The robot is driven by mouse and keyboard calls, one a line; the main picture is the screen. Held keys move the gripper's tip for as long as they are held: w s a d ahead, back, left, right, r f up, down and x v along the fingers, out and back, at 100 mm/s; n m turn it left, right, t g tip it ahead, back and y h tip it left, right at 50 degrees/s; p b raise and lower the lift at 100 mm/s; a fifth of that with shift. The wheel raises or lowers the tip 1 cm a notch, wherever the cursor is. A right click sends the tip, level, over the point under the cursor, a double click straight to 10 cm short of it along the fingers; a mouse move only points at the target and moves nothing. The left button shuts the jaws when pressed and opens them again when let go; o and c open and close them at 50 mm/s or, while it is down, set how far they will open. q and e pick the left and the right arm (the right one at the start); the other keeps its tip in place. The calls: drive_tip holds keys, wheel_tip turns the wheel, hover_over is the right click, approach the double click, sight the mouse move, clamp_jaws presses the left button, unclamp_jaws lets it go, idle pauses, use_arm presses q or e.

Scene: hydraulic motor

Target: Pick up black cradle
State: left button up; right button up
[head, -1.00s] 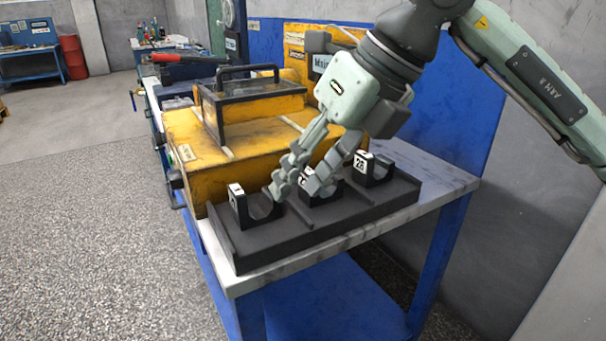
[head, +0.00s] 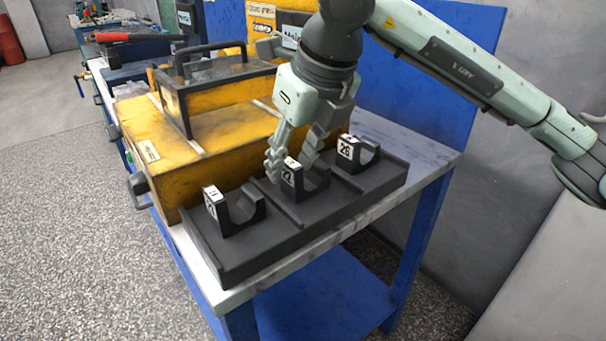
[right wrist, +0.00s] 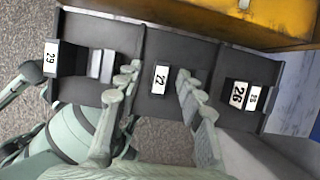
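Three black U-shaped cradles with white number labels stand in a row in a black tray (head: 290,238) in the head view. The left cradle (head: 235,214) is nearest, the middle cradle (head: 311,187) is labelled 22, and the right cradle (head: 359,158) is labelled 26. My right gripper (head: 289,165) points down at the middle cradle, open, its fingers spread. In the right wrist view, the label of the middle cradle (right wrist: 161,79) lies between the two open fingers (right wrist: 157,84). I cannot tell whether they touch it.
The tray lies on a grey-topped table (head: 425,145) with blue legs. A yellow case (head: 190,150) with a black-handled box (head: 215,95) on top stands close behind the tray. A blue panel and grey wall bound the right side. Free floor lies at left.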

drive_tip(key=shift+w+a+f, duration=0.15)
drive_tip(key=shift+w+f, duration=0.05)
drive_tip(key=shift+f, duration=0.3)
clamp_jaws()
drive_tip(key=shift+r, duration=0.1)
